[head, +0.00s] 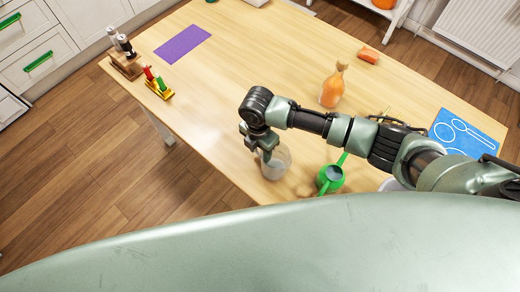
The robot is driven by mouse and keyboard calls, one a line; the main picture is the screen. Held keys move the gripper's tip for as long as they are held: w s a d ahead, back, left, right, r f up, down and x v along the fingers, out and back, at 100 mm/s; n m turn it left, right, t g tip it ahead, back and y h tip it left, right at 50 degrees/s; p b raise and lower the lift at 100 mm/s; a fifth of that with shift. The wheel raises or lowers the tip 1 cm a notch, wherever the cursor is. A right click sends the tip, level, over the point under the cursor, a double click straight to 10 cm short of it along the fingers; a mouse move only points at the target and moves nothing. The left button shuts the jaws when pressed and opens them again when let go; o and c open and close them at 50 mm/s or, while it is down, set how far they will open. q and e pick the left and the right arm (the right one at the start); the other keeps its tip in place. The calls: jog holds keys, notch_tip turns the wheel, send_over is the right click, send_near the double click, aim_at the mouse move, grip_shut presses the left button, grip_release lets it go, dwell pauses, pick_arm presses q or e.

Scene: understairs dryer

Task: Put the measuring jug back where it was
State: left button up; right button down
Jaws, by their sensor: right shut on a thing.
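The measuring jug (279,164) is a clear, see-through vessel near the front edge of the wooden table. My right gripper (265,152) comes down over its left side and is shut on it. The arm partly hides its upper part. The jug looks upright; I cannot tell whether its base touches the table. My left gripper is not in view.
A green watering can (331,179) stands close to the jug's right. A purple mat (183,44) lies far left. The table's left-middle (215,100) is clear.

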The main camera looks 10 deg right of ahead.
jog(key=shift+f, duration=0.15)
jog(key=shift+f, duration=0.1)
jog(key=shift+f, duration=0.1)
jog(key=c, duration=0.8)
grip_release()
jog(key=shift+r, duration=0.35)
jog(key=r, duration=0.6)
jog(key=r+b, duration=0.1)
jog(key=r, duration=0.4)
jog(key=shift+w+a+r, duration=0.15)
jog(key=shift+w+r, duration=0.05)
jog(key=shift+r, duration=0.15)
